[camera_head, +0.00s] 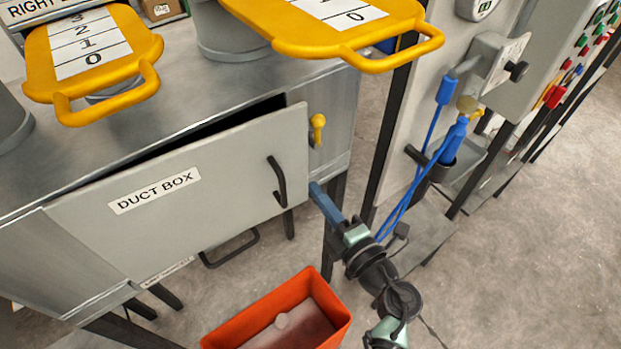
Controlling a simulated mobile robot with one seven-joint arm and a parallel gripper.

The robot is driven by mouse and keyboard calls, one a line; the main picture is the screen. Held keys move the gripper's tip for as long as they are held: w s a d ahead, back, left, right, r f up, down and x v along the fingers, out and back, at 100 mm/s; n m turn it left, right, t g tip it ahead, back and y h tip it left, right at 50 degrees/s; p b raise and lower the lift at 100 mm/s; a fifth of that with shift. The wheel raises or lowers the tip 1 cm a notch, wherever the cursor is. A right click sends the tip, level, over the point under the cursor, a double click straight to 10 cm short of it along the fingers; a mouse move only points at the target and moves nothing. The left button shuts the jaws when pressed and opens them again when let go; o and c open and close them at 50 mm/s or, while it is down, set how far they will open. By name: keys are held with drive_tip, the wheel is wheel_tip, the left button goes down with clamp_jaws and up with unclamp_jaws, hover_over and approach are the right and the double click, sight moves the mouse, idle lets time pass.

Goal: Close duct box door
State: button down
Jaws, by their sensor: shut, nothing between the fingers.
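The duct box door (205,200) is a grey metal panel with a "DUCT BOX" label and a black handle (277,181) near its right end. It stands partly open, with a dark gap along its top edge. The metal duct box (240,75) is behind it. A yellow latch knob (317,127) sits on the box front, right of the door. My gripper (315,190) is shut and empty, its blue fingers at the door's lower right edge. I cannot tell whether the fingertips touch the door.
An orange bin (322,300) with a small pale object inside stands on the floor below. Yellow numbered slide plates (150,48) project above the box. Blue cables (410,190) and a control panel are at the right. The floor at the lower right is clear.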

sight(302, 173)
drive_tip(key=x, duration=0.3)
drive_tip(key=shift+w, duration=0.15)
drive_tip(key=shift+a, duration=0.1)
